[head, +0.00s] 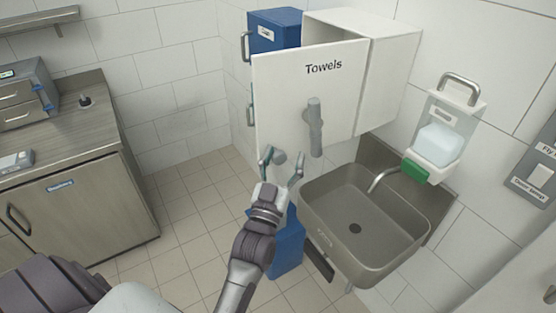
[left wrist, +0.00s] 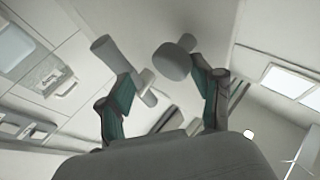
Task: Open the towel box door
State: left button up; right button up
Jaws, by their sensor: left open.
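The white towel box (head: 392,70) hangs on the wall above the sink. Its door (head: 280,90), lettered "Towels", stands partly open: its left edge juts past the box, and a gap shows above it. A grey bar handle (head: 314,128) sits on the door's front. My left gripper (head: 282,169) is open, low in front of the door and left of the bar handle. My right gripper is out of view.
A steel sink (head: 340,230) with a tap lies below and right of the gripper. A soap dispenser (head: 440,140) hangs at right. A blue box (head: 272,30) is behind the door. A counter (head: 70,130) stands left; open floor lies between.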

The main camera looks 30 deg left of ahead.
aim_at(284, 122)
pick_arm(q)
jog(key=shift+f, duration=0.45)
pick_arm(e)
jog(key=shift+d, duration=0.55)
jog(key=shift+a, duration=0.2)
pick_arm(q)
jog(key=shift+r, duration=0.4)
notch_tip(284, 122, up, 10)
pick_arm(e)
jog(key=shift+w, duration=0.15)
pick_arm(q)
jog(key=shift+s, duration=0.1)
jog(key=shift+c, duration=0.4)
